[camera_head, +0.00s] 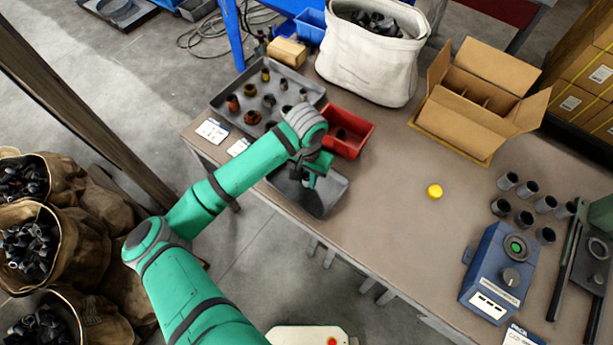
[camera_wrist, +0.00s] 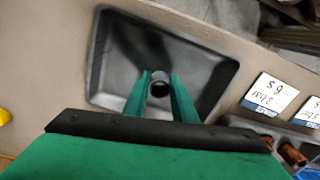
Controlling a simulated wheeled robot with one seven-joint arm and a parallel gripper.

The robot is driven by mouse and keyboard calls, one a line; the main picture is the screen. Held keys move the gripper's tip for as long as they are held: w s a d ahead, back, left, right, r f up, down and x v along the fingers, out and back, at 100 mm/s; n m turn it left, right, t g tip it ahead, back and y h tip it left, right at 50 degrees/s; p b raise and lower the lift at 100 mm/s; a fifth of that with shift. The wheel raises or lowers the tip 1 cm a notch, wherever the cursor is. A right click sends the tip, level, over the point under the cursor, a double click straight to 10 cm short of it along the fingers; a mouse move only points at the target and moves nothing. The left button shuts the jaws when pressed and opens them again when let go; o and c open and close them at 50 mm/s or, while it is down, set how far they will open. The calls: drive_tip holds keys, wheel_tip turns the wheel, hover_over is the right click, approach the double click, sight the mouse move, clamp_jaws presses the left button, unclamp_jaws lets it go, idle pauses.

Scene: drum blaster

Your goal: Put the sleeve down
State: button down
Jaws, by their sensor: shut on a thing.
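In the wrist view my gripper (camera_wrist: 160,88) is shut on a small dark grey sleeve (camera_wrist: 159,78), with one green finger on each side of it. The sleeve's round open end faces the camera. Behind it lies an empty-looking grey tray (camera_wrist: 108,92) with raised walls; how high the sleeve is over the tray floor I cannot tell. In the head view my gripper (camera_head: 310,180) is over the same grey tray (camera_head: 333,200) at the table's near edge, and the arm hides part of the tray. The sleeve is hard to make out there.
A red bin (camera_head: 353,148) with a dark part inside stands just behind the grey tray. A larger tray (camera_head: 225,112) of sorted parts lies at the back left. The middle table is mostly clear.

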drive_tip(key=shift+f, duration=0.4)
drive_tip(key=c, duration=1.5)
unclamp_jaws()
drive_tip(key=shift+o, duration=0.2)
